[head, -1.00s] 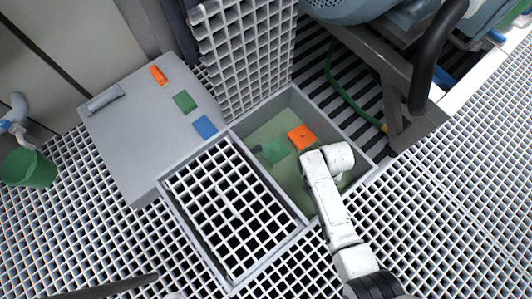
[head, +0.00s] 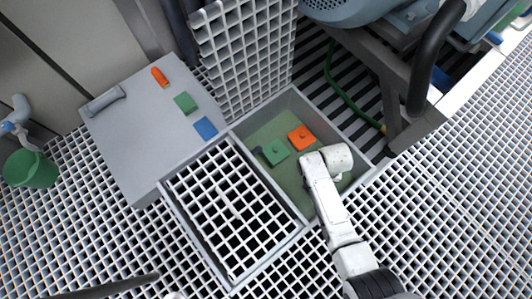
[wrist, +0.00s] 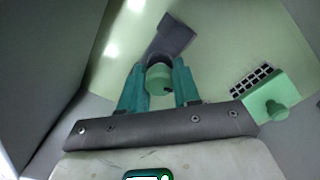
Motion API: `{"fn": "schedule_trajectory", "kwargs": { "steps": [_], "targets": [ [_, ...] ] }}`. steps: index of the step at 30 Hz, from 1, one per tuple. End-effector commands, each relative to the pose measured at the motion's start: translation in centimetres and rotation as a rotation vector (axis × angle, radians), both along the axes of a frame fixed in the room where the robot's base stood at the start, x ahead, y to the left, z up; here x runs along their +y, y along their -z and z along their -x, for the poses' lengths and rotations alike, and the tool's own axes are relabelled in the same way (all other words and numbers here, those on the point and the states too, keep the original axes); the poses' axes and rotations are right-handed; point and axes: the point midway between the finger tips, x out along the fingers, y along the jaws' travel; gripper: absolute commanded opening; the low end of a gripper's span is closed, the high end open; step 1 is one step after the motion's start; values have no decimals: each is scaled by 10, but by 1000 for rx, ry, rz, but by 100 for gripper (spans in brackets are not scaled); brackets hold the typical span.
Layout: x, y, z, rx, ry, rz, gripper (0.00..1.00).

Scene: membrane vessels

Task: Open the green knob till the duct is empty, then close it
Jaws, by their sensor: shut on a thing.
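The duct is a grey-walled pit (head: 335,124) with a pale green bottom, just right of a square grating. My gripper (wrist: 158,92) reaches down into it. In the wrist view its two teal fingers are shut on a round green knob (wrist: 158,77), one finger on each side. A dark grey flat bar (wrist: 172,38) extends from beyond the knob. In the head view my white wrist hides the fingers and the held knob.
A grey box (head: 150,130) with orange, green and blue marks stands left of the pit. White grating (head: 235,205) covers the neighbouring opening. In the wrist view, a green block with a knob (wrist: 268,103) is close right of my gripper. A green bucket (head: 32,171) stands far left.

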Motion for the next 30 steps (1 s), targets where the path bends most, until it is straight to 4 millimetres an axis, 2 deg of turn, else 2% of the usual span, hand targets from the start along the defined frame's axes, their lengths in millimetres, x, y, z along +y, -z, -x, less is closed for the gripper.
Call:
{"fn": "schedule_trajectory", "kwargs": {
  "steps": [8,15,22,30],
  "targets": [
    [0,-1,0,0,-168,0,5],
    [0,-1,0,1,-418,0,5],
    [0,-1,0,1,-541,0,5],
    [0,-1,0,1,-806,0,5]
  ]
}}
